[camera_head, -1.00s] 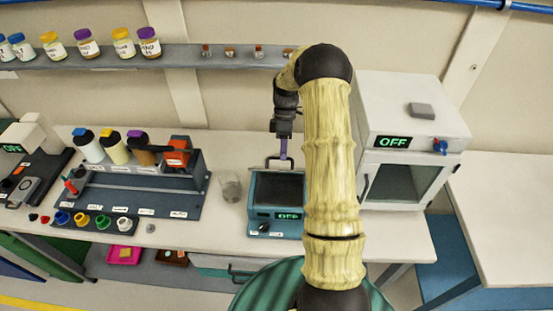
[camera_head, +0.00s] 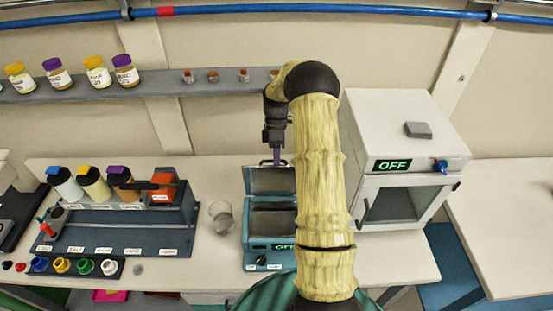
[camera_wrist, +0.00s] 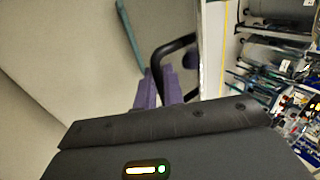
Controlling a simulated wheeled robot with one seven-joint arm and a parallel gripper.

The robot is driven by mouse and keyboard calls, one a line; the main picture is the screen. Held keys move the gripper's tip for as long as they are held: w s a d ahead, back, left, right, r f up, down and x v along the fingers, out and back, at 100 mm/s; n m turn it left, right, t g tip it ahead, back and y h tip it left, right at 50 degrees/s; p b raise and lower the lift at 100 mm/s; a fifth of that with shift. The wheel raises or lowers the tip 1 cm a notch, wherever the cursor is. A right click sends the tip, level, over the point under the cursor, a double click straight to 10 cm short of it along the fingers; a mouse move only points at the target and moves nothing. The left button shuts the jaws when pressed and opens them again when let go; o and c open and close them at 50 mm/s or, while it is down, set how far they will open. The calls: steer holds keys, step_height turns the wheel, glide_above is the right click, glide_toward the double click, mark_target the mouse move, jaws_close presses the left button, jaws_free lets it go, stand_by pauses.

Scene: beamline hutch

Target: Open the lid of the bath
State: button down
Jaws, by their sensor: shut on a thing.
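The bath (camera_head: 256,246) is a teal box on the bench, with a display that reads OFF at its front. Its lid (camera_head: 270,180) stands raised at the back, and the dark inside of the bath shows. My gripper (camera_head: 277,159) is at the lid's top edge. In the wrist view its purple fingers (camera_wrist: 160,88) are shut on the black lid handle (camera_wrist: 177,45). My arm hides the bath's right side in the head view.
A glass beaker (camera_head: 221,216) stands close left of the bath. A rack with bottles (camera_head: 95,187) is farther left. A white oven (camera_head: 405,165) reading OFF stands to the right. A shelf with jars (camera_head: 150,89) runs along the wall above.

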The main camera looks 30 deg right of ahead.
steer(key=shift+s+f, duration=0.15)
steer(key=shift+f, duration=0.2)
steer(key=c, duration=1.5)
jaws_free()
steer(key=shift+w, duration=0.2)
steer(key=shift+r, duration=0.15)
steer(key=shift+s, duration=0.1)
steer(key=b+v, duration=0.2)
steer(key=v, duration=0.5)
steer(key=shift+r+b, duration=0.2)
steer(key=shift+b, duration=0.1)
